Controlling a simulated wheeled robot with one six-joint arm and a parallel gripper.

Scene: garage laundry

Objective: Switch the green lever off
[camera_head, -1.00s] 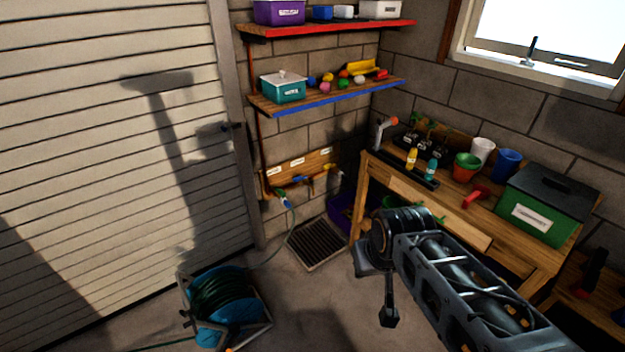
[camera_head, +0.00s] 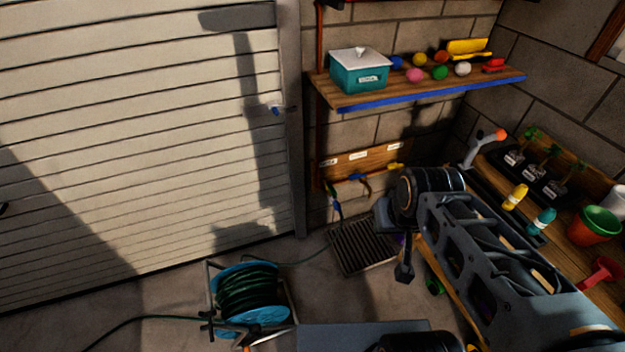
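A wooden board (camera_head: 340,166) with white labels is fixed low on the block wall, beside the shutter door. Several small coloured tap levers sit along it. The leftmost lever (camera_head: 330,188) looks green, but it is too small to be sure of its setting. A blue lever (camera_head: 357,177) is in the middle and a yellow one (camera_head: 394,167) is at the right. My gripper (camera_head: 404,271) is at the end of my dark arm, right of and below the board in the picture, apart from the levers. Its fingers cannot be made out clearly, and I see nothing held.
A blue hose reel (camera_head: 232,272) stands on the floor at left, its green hose running toward the board. A floor grate (camera_head: 362,247) lies below the taps. A workbench (camera_head: 573,256) with pots and bottles is at right. A shelf (camera_head: 350,98) overhangs the board.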

